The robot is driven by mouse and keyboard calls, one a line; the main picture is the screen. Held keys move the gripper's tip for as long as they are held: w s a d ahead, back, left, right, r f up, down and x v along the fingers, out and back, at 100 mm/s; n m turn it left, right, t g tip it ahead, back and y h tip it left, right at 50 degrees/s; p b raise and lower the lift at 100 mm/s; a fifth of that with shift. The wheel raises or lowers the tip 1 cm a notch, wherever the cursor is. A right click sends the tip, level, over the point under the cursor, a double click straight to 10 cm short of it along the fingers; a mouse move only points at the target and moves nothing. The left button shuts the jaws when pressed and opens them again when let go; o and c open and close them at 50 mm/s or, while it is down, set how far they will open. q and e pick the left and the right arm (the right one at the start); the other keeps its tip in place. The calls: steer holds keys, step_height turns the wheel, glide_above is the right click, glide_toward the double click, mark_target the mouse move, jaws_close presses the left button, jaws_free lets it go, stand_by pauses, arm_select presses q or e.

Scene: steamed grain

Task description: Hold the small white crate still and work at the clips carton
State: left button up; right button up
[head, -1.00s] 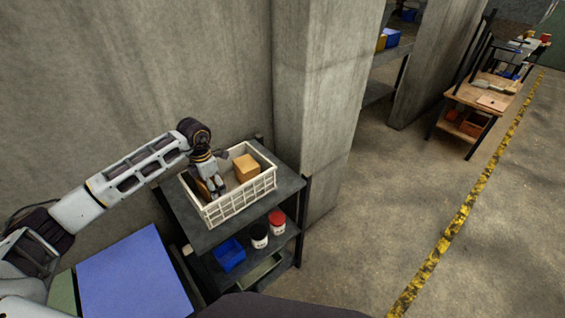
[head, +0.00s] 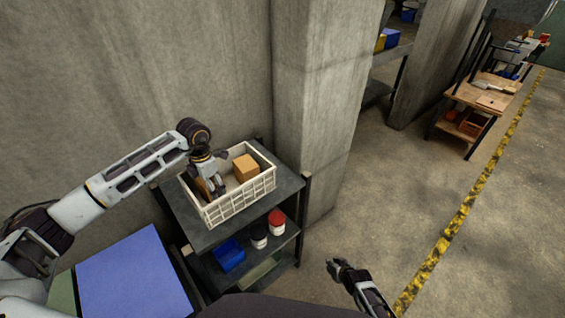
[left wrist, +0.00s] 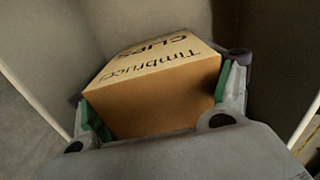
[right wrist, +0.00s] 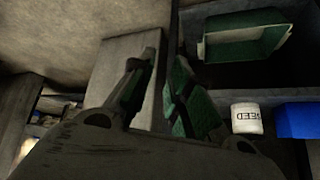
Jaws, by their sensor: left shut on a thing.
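The small white crate (head: 236,204) stands on the top shelf of a dark rack, its lattice walls upright. My left gripper (head: 208,190) reaches down inside its left part. In the left wrist view the gripper (left wrist: 160,105) is shut on the clips carton (left wrist: 150,105), a brown box with "CLIPS" lettering, pinched between green pads. In the head view the arm hides most of that carton. Another brown carton (head: 246,168) sits in the crate to its right. My right gripper (head: 335,266) is over the floor right of the rack; its fingers (right wrist: 165,60) are partly open and empty.
The rack's lower shelf holds a blue bin (head: 229,256), a dark-lidded white pot (head: 259,238) and a red-lidded pot (head: 277,222). A concrete pillar (head: 315,110) stands behind the rack's right side. The floor right of it is clear to the yellow-black line (head: 470,205).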

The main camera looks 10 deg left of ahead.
steer(key=w+a+r+t+y, duration=0.1)
steer(key=w+a+r, duration=0.5)
steer(key=r, duration=0.4)
steer(key=n+t+y, duration=0.1)
steer(key=n+y, duration=0.6)
glide_toward(262, 156)
steer(key=s+d+r, duration=0.1)
steer(key=shift+s+d+r, duration=0.1)
steer(key=shift+h, duration=0.3)
steer(key=shift+x, duration=6)
steer(key=shift+c, duration=0.2)
